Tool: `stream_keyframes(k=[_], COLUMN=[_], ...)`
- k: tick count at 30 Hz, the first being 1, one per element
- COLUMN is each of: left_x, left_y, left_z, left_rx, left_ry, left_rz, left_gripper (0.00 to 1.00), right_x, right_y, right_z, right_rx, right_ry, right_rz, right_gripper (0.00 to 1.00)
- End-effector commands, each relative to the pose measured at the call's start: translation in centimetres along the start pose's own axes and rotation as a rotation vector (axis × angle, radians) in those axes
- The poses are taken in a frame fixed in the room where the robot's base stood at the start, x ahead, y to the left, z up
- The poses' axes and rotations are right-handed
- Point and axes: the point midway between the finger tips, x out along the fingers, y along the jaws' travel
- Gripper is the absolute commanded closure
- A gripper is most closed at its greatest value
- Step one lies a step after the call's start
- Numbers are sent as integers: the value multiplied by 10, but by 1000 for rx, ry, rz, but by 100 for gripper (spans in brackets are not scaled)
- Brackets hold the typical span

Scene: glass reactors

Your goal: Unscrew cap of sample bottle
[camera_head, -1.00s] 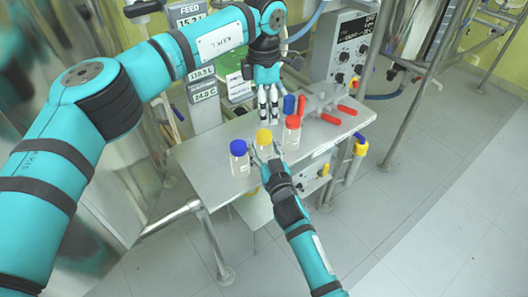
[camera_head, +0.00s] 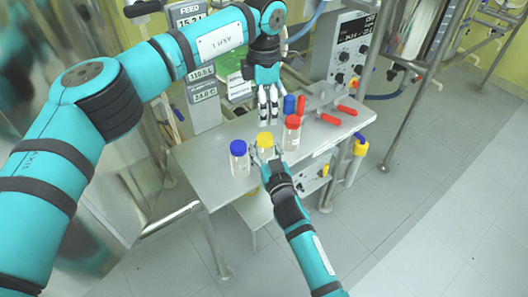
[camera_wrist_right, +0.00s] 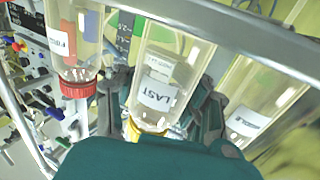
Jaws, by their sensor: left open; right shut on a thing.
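Three clear bottles stand in a row on the bench: a blue-capped one (camera_head: 238,150), a yellow-capped one (camera_head: 265,140) and a red-capped one (camera_head: 292,125). My right gripper (camera_head: 264,151) is shut around the yellow-capped bottle from the front. In the right wrist view, upside down, this bottle (camera_wrist_right: 165,85) sits between my right fingers and its label reads LAST. The red-capped bottle (camera_wrist_right: 76,35) is beside it at the left, and another labelled bottle (camera_wrist_right: 268,90) at the right. My left gripper (camera_head: 269,121) is open, pointing down just behind the yellow cap, apart from it.
The metal bench (camera_head: 205,175) has free room at its left. Red-handled valves (camera_head: 332,119) and a blue item (camera_head: 290,104) are behind the red-capped bottle. A control box (camera_head: 352,48) and readout panels (camera_head: 202,90) stand at the back.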

Motion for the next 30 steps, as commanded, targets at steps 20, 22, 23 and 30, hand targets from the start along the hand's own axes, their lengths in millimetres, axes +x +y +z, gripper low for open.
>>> stream_keyframes(k=[20,22,23,30], left_x=[0,0,0,2], left_y=[-8,-9,-9,-10], left_z=[0,1,1,0], left_rx=[1164,1296,1345,1558], left_ry=[1,2,2,2], left_rz=[-1,-1,0,0], left_gripper=[42,42,42,42], right_x=[0,0,0,0], right_y=[0,0,0,0], right_z=[1,1,1,1], right_rx=[0,0,0,0], right_ry=[-1,-2,-2,-2], right_rz=[0,0,0,0], right_gripper=[100,100,100,100])
